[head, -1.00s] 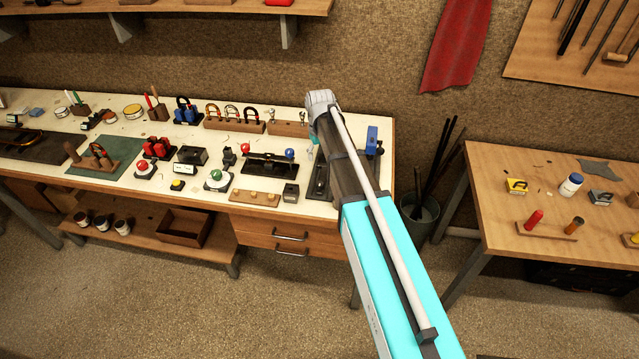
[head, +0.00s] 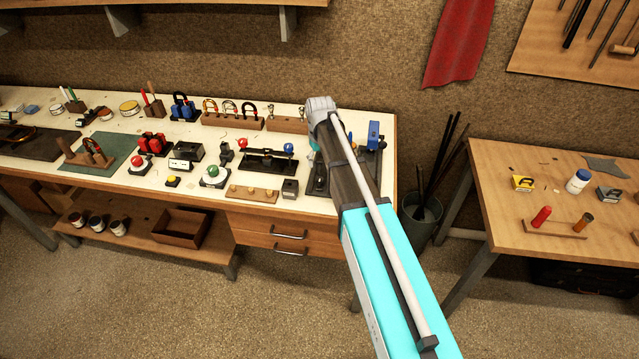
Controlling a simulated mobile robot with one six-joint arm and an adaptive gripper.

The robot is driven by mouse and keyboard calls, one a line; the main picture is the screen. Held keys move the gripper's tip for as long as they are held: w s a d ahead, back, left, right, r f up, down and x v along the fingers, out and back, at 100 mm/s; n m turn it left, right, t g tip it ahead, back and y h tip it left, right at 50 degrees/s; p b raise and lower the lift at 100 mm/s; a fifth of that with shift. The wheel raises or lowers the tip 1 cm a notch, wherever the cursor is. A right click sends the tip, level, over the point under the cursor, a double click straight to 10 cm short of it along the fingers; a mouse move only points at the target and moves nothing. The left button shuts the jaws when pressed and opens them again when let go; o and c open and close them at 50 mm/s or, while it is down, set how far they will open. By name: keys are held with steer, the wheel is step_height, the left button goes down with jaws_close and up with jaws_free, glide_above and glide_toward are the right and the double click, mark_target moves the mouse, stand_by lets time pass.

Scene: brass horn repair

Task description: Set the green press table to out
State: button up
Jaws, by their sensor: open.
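A small device with a green ball (head: 213,169) on a pale round base stands near the front edge of the white-topped bench (head: 325,206), left of its right end. It is the green-marked fixture I can make out, but I cannot tell for sure that it is the press table or how it is set. My arm reaches from the lower right over the bench's right end. Its wrist and upper links hide my gripper, so its fingers do not show. The arm also covers part of a dark fixture with a blue block (head: 373,134).
A similar red-ball device (head: 137,162), a yellow button (head: 172,182), a black rail (head: 268,160) with red and blue balls, and a wooden peg strip (head: 251,194) crowd around it. A bin of rods (head: 422,218) stands between the bench and the right table (head: 515,225).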

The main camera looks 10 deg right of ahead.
mark_target(320, 179)
steer(key=shift+f+b, duration=3.85)
steer(key=shift+f, duration=0.3)
jaws_close()
